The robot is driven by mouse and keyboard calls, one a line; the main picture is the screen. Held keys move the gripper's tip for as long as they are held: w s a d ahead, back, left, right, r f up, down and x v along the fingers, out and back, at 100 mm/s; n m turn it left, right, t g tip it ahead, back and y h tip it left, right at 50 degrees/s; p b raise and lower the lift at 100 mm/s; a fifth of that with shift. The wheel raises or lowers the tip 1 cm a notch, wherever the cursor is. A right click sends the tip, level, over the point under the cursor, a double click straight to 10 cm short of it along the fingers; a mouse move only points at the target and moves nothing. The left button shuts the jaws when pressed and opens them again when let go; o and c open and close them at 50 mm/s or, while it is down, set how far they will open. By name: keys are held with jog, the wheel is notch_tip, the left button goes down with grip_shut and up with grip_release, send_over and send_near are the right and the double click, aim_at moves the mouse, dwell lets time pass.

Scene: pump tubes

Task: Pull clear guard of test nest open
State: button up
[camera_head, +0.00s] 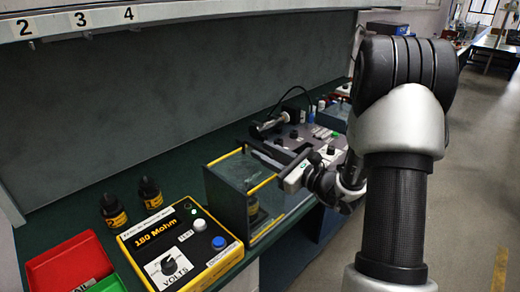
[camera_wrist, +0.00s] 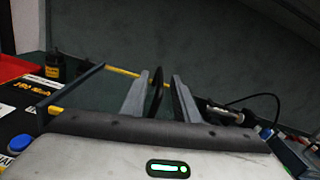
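The test nest (camera_head: 226,207) is a dark box with yellow edging on the green bench, left of my gripper in the head view. Its clear guard (camera_head: 272,206) is see-through; a dark bottle (camera_head: 253,208) shows inside. How far the guard stands open is hard to tell. My gripper (camera_head: 262,158) is at the nest's upper right edge. In the wrist view its two fingers (camera_wrist: 160,88) are apart, with a thin black upright piece (camera_wrist: 156,92), perhaps the guard's handle, between them, close to the left finger. Contact cannot be made out.
A yellow-edged 180 Mohm meter box (camera_head: 178,248) stands in front of the nest. Two dark bottles (camera_head: 113,210) and a red bin (camera_head: 70,265) are at the left. A fixture with knobs (camera_head: 305,138) lies beyond my gripper. The floor at the right is open.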

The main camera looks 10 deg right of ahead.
jog(key=shift+x, duration=1.25)
grip_shut()
jog(key=shift+d, duration=0.15)
jog(key=w+d+b, duration=0.2)
jog(key=w+d, duration=0.7)
jog(key=d, duration=0.4)
jog(key=shift+d+b, duration=0.25)
jog(key=shift+b, duration=0.1)
grip_release()
